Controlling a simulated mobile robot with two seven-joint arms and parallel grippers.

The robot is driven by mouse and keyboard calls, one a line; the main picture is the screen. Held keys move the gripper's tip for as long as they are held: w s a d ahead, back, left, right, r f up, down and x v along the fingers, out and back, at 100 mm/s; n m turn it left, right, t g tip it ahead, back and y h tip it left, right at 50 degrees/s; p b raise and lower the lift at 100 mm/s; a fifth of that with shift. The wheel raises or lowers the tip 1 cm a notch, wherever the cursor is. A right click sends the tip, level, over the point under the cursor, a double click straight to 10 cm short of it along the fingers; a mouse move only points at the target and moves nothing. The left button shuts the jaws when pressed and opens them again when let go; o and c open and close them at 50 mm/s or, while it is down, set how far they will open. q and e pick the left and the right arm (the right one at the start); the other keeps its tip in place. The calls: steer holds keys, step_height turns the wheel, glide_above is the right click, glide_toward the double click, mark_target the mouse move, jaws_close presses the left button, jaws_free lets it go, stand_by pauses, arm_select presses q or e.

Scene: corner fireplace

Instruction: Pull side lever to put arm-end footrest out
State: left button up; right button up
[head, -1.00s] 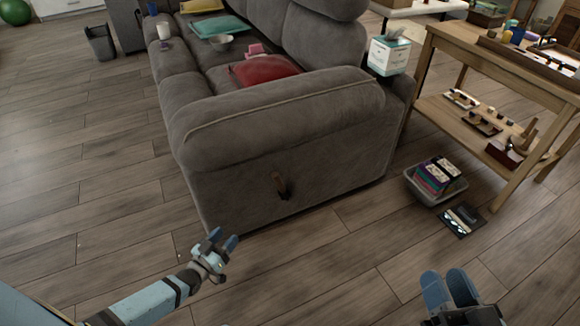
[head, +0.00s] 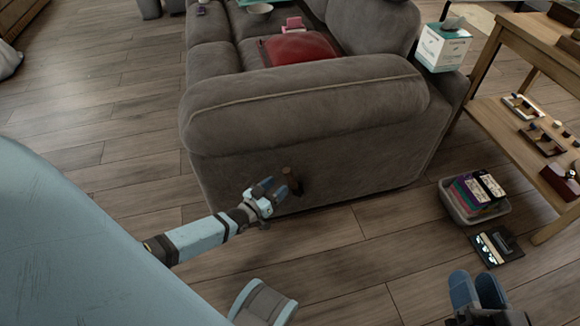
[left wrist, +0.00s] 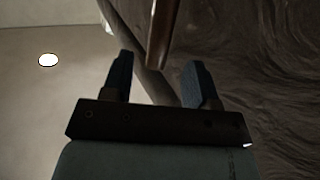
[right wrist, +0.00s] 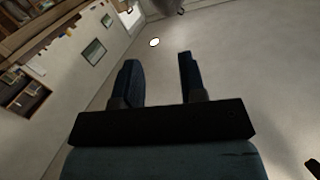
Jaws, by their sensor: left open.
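The grey sofa (head: 310,105) stands with its near arm end towards me. A brown side lever (head: 291,180) sticks out low on that end panel. My left gripper (head: 266,186) is open, just left of the lever. In the left wrist view the lever (left wrist: 163,32) shows ahead of the gap between the open fingers (left wrist: 158,76), with no visible contact. My right gripper (head: 476,284) is open and empty above the floor at lower right; its parted fingers also show in the right wrist view (right wrist: 158,76). No extended footrest is visible at the sofa's front.
A grey bin (head: 449,205) with colourful boxes and a dark flat item (head: 496,246) lie on the floor right of the sofa. A wooden shelf table (head: 520,105) stands beyond. A tissue box (head: 442,46) sits by the sofa back. The floor before the sofa end is clear.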

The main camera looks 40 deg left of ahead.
mark_target(290, 175)
arm_select(q)
steer(key=w, duration=0.2)
steer(key=w+b, duration=0.1)
steer(key=w, duration=0.2)
steer(key=shift+w+d+b, duration=0.35)
steer(key=shift+d, duration=0.05)
steer(key=shift+w, duration=0.45)
arm_select(e)
steer(key=shift+w+d+f+n, duration=0.3)
steer(key=shift+w+f+n, duration=0.05)
steer(key=shift+w+n, duration=0.25)
arm_select(q)
jaws_close()
